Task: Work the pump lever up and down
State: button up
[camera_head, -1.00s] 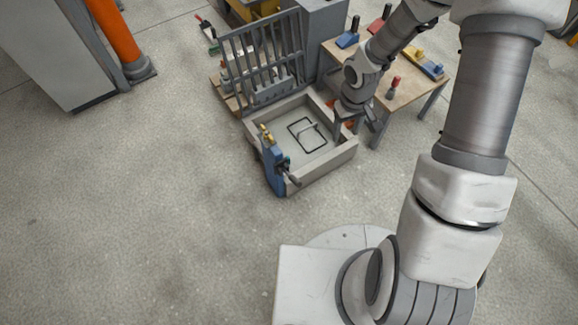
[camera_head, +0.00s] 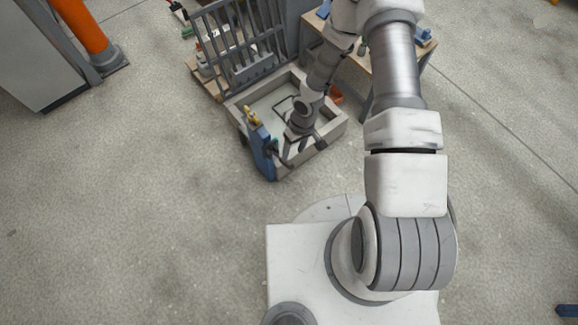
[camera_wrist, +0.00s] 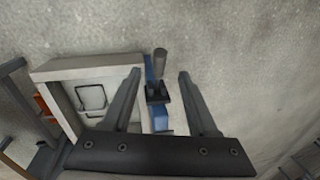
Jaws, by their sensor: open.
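The blue pump (camera_head: 262,152) stands at the near left corner of the mould, with brass fittings on its top. Its dark lever (camera_wrist: 160,62) shows in the wrist view, its grip pointing away from my gripper. The blue pump body (camera_wrist: 161,119) lies behind it, partly hidden by my gripper. My gripper (camera_wrist: 155,72) is open and empty. In the wrist view the lever appears between the two fingers, beyond them; I cannot tell how far. In the head view my gripper (camera_head: 294,158) is just right of the pump, over the mould's near side.
The grey panel mould (camera_head: 330,130) has a raised rim and a dark wire loop (camera_wrist: 91,97) inside. A barred grey gate (camera_head: 238,42) stands behind it. A wooden table (camera_head: 428,50) is at the back right. The floor left of the pump is clear.

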aim_at(290, 163)
jog(key=f+b, duration=0.1)
jog(key=f, duration=0.2)
jog(key=a+f, duration=0.1)
jog(key=f, duration=0.2)
jog(key=f+b, duration=0.1)
jog(key=f, duration=0.2)
jog(key=shift+s+a+f+b, duration=0.2)
jog(key=shift+s+f+b, duration=0.1)
jog(key=shift+s, duration=0.1)
jog(key=shift+c, duration=0.2)
grip_shut()
dwell(0.6)
